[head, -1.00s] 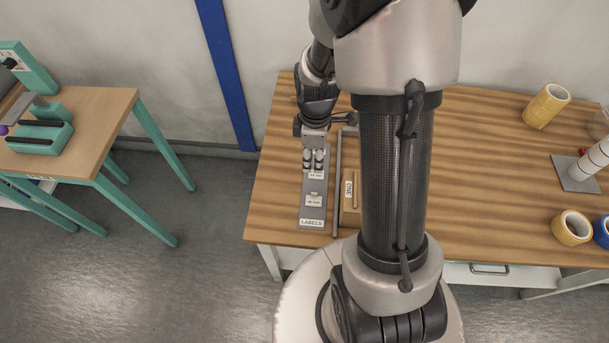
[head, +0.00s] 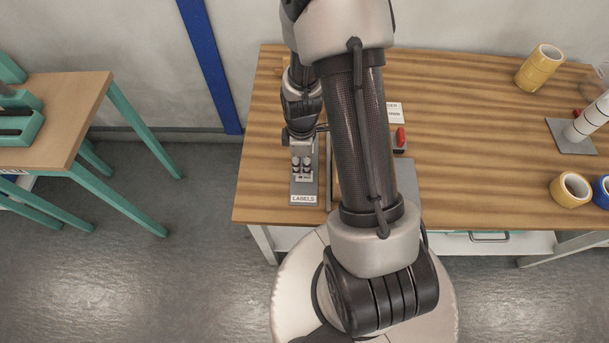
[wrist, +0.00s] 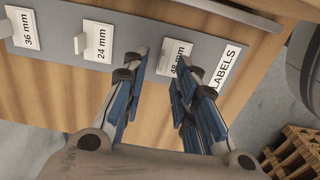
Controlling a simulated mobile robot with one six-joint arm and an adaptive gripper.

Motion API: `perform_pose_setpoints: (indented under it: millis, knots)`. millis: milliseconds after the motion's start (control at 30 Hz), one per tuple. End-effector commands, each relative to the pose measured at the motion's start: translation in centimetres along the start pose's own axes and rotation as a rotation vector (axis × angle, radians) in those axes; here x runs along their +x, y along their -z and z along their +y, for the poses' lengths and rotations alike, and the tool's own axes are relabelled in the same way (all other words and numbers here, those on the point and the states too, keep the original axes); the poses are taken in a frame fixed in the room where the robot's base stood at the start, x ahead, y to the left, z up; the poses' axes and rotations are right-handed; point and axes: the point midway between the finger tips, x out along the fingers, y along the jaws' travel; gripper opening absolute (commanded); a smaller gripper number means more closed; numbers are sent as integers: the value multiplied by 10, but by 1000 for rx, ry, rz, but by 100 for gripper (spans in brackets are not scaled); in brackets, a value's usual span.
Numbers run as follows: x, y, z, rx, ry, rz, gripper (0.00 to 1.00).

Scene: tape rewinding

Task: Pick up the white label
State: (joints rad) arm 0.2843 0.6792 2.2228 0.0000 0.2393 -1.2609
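White labels lie in a row on a grey strip (wrist: 65,26), marked "LABELS" at one end. The wrist view shows a 36 mm label (wrist: 25,30), a 24 mm label (wrist: 97,42) and a 48 mm label (wrist: 177,58), each with a small raised tab. My gripper (wrist: 161,72) is open, its blue-padded fingers apart, with the 48 mm label near its right finger, which partly covers it. I see nothing held. In the head view my gripper (head: 302,165) is above the near end of the strip (head: 303,188), and my arm hides part of the table.
The wooden table (head: 470,130) holds yellow tape rolls (head: 539,67), a blue roll (head: 603,190), a stand with a white roll (head: 590,122) and a red part (head: 400,137) at right. Another bench (head: 70,105) stands left. A pallet (wrist: 293,152) shows in the wrist view.

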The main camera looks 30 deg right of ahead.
Motion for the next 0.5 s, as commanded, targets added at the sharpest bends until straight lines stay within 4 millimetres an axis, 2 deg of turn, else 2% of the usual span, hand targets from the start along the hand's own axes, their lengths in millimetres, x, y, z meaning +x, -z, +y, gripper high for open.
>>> perform_pose_setpoints:
  millis: [33,133,367,500]
  knots:
    - [12,0,-1,0,4,-1,27]
    - [21,0,0,0,0,0,27]
    - [20,0,0,0,-1,1,26]
    - [20,0,0,0,0,1,17]
